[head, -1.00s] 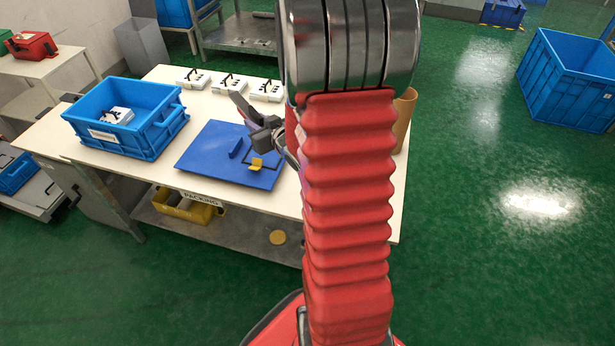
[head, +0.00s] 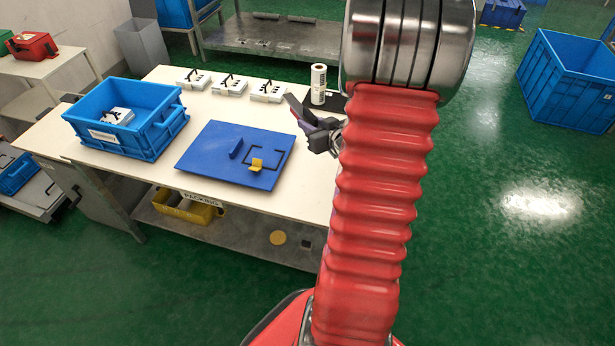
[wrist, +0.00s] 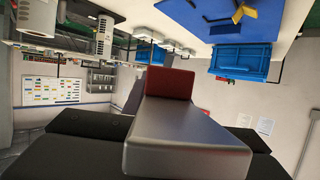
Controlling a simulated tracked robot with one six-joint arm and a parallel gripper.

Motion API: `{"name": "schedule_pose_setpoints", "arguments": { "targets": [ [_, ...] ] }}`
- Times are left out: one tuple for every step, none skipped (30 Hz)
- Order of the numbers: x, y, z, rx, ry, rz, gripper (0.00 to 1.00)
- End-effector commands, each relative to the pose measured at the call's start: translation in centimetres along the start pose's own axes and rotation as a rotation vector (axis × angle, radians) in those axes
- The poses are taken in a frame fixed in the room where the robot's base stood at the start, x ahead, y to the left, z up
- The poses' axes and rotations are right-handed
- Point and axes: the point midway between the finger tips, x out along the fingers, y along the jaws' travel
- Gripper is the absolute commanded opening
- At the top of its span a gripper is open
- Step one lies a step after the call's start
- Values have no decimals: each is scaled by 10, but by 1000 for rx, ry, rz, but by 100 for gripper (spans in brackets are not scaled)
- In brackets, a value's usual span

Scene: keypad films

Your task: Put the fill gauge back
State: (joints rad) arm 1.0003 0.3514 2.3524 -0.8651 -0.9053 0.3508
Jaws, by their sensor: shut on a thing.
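My gripper (head: 318,130) is to the right of the blue board, above the right part of the white table as the head view shows it. In the wrist view it is shut on a grey metal block with a dark red end (wrist: 190,140), which seems to be the fill gauge. The block points away from the camera between the black jaws. In the head view I cannot make out the block. The blue board (head: 205,160) lies on the table with a black outline (head: 277,152), a yellow piece (head: 257,165) and a small blue upright bar (head: 236,148).
A blue crate (head: 160,137) holding a white unit stands on the table's left. Several white units with black handles (head: 229,87) line the back. A white roll (head: 318,85) stands on a dark mat behind my gripper.

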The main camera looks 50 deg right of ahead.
Motion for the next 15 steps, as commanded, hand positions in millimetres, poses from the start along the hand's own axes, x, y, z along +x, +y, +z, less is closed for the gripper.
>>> {"name": "schedule_pose_setpoints", "arguments": {
  "targets": [
    [0, 0, 1, 0, 0, 0, 0],
    [1, 0, 2, 0, 0, -1, 0],
    [2, 0, 4, 0, 0, -1, 0],
    [2, 0, 6, 0, 0, -1, 0],
    [3, 0, 8, 1, -1, -2, 0],
    [5, -1, 12, 2, -2, -2, 0],
    [6, -1, 16, 2, -2, -2, 0],
    [7, 0, 19, 2, -2, -2, 0],
    [9, 0, 24, 3, -2, -2, 0],
    [10, -1, 27, 3, -2, -2, 0],
    [11, -1, 31, 2, -2, -1, 0],
    [13, -1, 36, 2, -3, -2, 0],
    [14, -1, 39, 2, -2, -2, 0],
    [16, 0, 42, 3, -2, -2, 0],
    [17, 0, 47, 2, -2, -2, 0]
  ]
}}
